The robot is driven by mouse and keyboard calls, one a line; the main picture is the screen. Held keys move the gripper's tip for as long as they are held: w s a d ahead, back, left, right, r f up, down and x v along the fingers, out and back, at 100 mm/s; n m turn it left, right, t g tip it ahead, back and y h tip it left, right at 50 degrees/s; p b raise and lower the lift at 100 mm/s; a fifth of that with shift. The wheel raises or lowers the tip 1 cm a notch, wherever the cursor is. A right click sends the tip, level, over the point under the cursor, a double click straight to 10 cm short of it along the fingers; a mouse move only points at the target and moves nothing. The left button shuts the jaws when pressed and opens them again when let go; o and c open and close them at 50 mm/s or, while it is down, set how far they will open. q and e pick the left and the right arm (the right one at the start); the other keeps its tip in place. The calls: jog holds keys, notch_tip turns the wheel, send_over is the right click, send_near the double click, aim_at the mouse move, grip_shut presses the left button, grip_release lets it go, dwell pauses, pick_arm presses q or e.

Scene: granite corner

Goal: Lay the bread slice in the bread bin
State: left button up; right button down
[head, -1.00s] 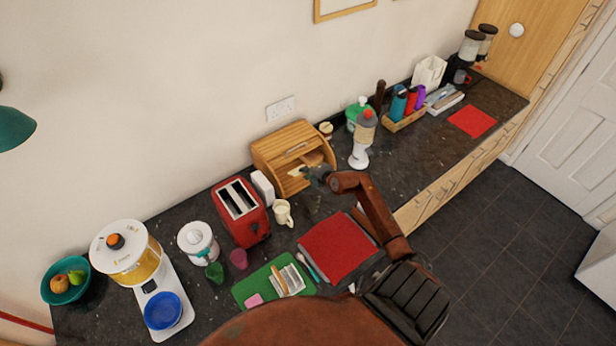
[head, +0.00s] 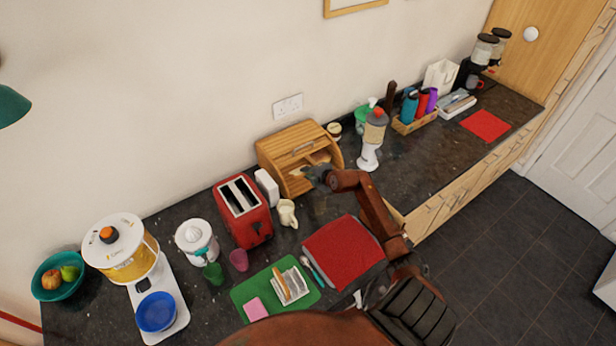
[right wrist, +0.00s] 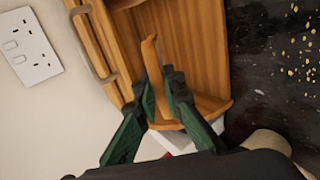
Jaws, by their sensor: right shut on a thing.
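The wooden bread bin (head: 286,147) stands against the wall with its front open. It fills much of the right wrist view, where its bare inside (right wrist: 198,50) shows. My right gripper (head: 309,174) is at the bin's open front. In the right wrist view its green fingers (right wrist: 163,92) are shut on the bread slice (right wrist: 151,62), which shows edge-on as a thin tan strip against the bin's opening. I cannot tell whether the slice touches the bin floor. My left gripper is not in view.
A red toaster (head: 243,211), a white box (head: 267,188) and a cream mug (head: 287,213) stand left of and before the bin. A red cloth (head: 343,249) lies in front.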

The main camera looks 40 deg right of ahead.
jog(key=shift+w+f+b, duration=0.4)
jog(key=shift+f+b, duration=0.1)
jog(key=shift+f, duration=0.05)
jog(key=shift+b+x, duration=1)
jog(key=shift+x, duration=0.6)
jog(key=shift+w+d+f+b, duration=0.15)
jog(key=shift+w+f+b, duration=0.5)
jog(key=shift+f, duration=0.2)
jog(key=c, duration=2)
grip_release()
jog(key=shift+o, duration=0.2)
jog(key=shift+p+v, duration=0.95)
jog(key=shift+p, duration=0.3)
jog(key=p+v, duration=0.7)
jog(key=p, duration=0.1)
jog(key=shift+r, duration=0.2)
jog(key=shift+f, duration=0.1)
